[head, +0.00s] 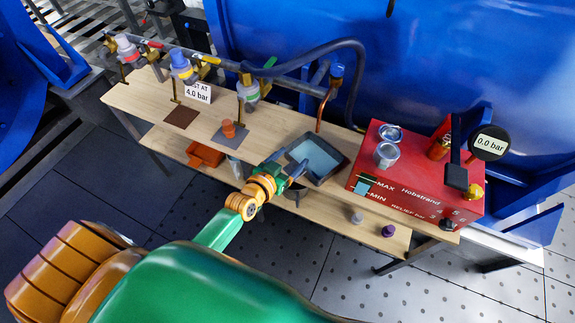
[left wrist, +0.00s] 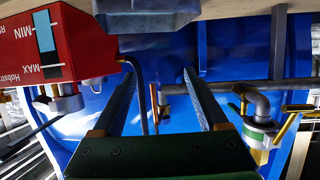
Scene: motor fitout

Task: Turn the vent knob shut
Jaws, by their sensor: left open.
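A red pump box (head: 410,188) marked Hobstrand stands at the right of the bench. It carries a yellow knob (head: 474,192) on its right side and a small black knob (head: 447,223) on its front, by the RELIEF bar lettering. I cannot tell which one is the vent knob. My left gripper (head: 287,164) is open and empty, at the bench's front edge by the grey tray, left of the box. In the left wrist view the open fingers (left wrist: 160,75) have nothing between them, and the red box (left wrist: 75,45) appears upside down at left. My right gripper is not in view.
The grey tray (head: 336,174) lies between the gripper and the box. A black gauge (head: 489,143) reading 0.0 bar stands above the box. Pipes and valves (head: 182,66) run along the back left. A purple cap (head: 388,231) sits on the lower shelf.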

